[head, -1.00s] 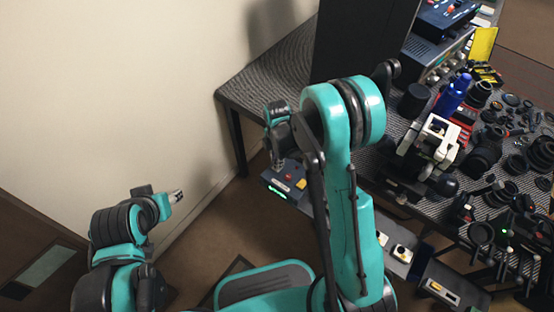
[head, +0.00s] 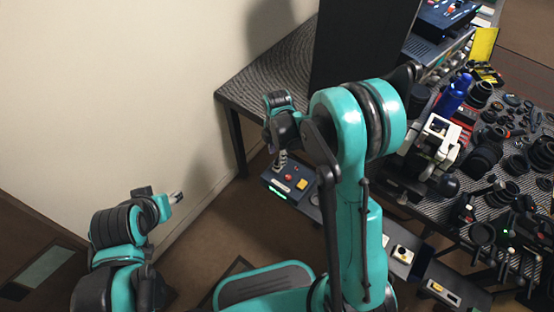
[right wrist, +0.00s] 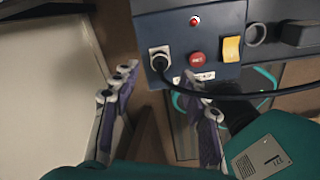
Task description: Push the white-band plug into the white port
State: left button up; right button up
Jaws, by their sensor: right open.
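In the right wrist view a black plug (right wrist: 159,62) sits at a square white port (right wrist: 152,51) on the panel's left side. A black cable (right wrist: 235,96) bends from the plug and runs off to the right. No white band can be made out on the plug, and I cannot tell how deep it sits. My right gripper (right wrist: 160,92) is open, its fingers spread to either side below the plug, with nothing between them. In the head view the right gripper (head: 281,162) is over the panel box. My left gripper (head: 177,196) is far left, away from it.
The blue-grey panel box (head: 291,189) carries a red button (right wrist: 197,58), a red light (right wrist: 195,20), a yellow switch (right wrist: 231,49) and a round dark socket (right wrist: 256,34). A table (head: 270,85) crowded with lens parts stands at right. Bare floor lies left of the box.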

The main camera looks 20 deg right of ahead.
notch_tip(320, 180, up, 8)
jog(key=shift+f, duration=0.2)
dwell(0.5)
jog(key=s+d+r+m+t, duration=0.1)
jog(key=s+r+m+t, duration=0.2)
jog(key=s+r+m, duration=0.2)
jog(key=s+d+r+m+t, duration=0.1)
jog(key=s+r+m+t, duration=0.3)
jog(key=s+m, duration=0.8)
jog(key=r+m, duration=0.1)
jog(key=m, duration=0.3)
jog(key=shift+d, duration=0.4)
